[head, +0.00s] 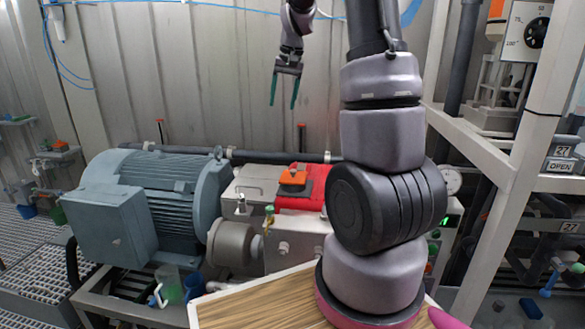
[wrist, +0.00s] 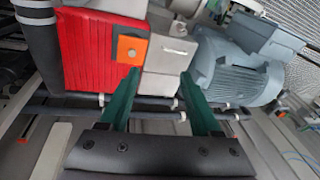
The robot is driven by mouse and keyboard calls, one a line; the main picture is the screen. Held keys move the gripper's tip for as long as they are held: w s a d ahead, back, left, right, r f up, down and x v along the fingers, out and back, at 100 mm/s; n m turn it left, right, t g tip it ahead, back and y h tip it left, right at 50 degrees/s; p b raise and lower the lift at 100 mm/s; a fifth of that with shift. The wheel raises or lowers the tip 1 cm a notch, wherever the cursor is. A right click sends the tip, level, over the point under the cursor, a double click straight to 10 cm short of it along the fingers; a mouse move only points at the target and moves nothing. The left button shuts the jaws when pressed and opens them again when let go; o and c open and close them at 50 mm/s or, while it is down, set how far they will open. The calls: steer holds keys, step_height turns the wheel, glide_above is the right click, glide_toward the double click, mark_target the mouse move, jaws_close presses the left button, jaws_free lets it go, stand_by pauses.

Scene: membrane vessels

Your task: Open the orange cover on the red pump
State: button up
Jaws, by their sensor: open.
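The red pump (head: 308,201) stands right of the big grey motor, partly hidden behind my arm in the head view. It also shows as a red ribbed block in the wrist view (wrist: 90,55). The orange cover (head: 293,179) sits on top of the pump, on a dark grey plate. My gripper (head: 283,105) is open and empty, above and apart from the cover. Its green fingers (wrist: 160,75) point towards the pump side in the wrist view.
The grey motor (head: 170,195) fills the left. A dark horizontal pipe (head: 270,156) runs behind the pump along the metal wall. A white rack (head: 490,155) with valves stands at the right. The space above the pump, around my gripper, is clear.

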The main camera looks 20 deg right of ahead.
mark_target(293, 170)
steer(key=w+d+f+g, duration=0.1)
steer(key=w+d+f, duration=0.2)
steer(key=f, duration=0.3)
steer(key=w+d+f+g+h, duration=0.1)
steer(key=w+d+f, duration=0.15)
steer(key=f, duration=0.25)
steer(key=w+d+f+g, duration=0.1)
steer(key=w+d+f, duration=0.1)
steer(key=w+f, duration=0.3)
steer(key=f, duration=0.4)
steer(key=s+f, duration=0.1)
steer(key=f, duration=0.7)
steer(key=shift+s+d, duration=0.1)
steer(key=shift+s, duration=0.05)
jaws_close()
